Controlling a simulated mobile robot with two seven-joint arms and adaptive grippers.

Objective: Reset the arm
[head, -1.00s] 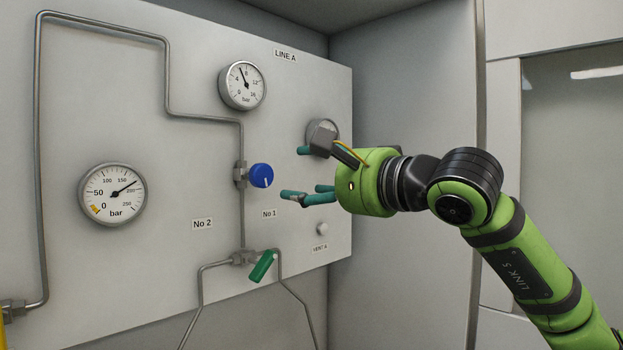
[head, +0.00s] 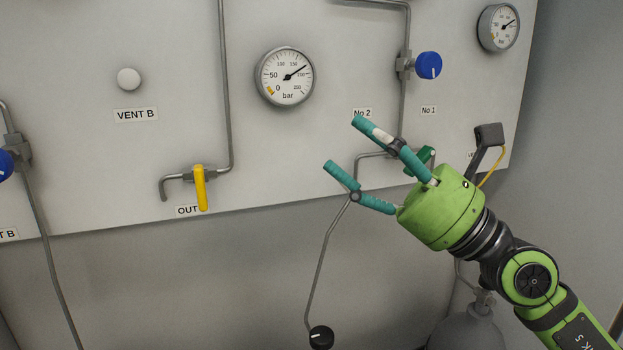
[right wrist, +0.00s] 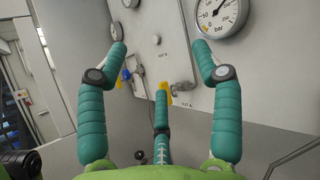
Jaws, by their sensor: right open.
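My right gripper (head: 345,145), green with teal fingers, is open and empty in the head view. It hangs in front of the lower part of the panel (head: 330,35), below the No 2 label. It partly covers the green valve handle (head: 425,157). In the right wrist view the open fingers (right wrist: 160,68) spread with nothing between them, and the panel stands beyond. Whether the fingers touch the panel cannot be told for certain, but they look apart from it. My left gripper is in neither view.
The panel carries a large gauge (head: 285,77), a yellow handle (head: 200,188) at OUT, a blue knob (head: 428,65) by No 1 and a white button (head: 129,79) over VENT B. A black knob (head: 321,337) and a grey cylinder (head: 470,328) are below. Free room lies left of the gripper.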

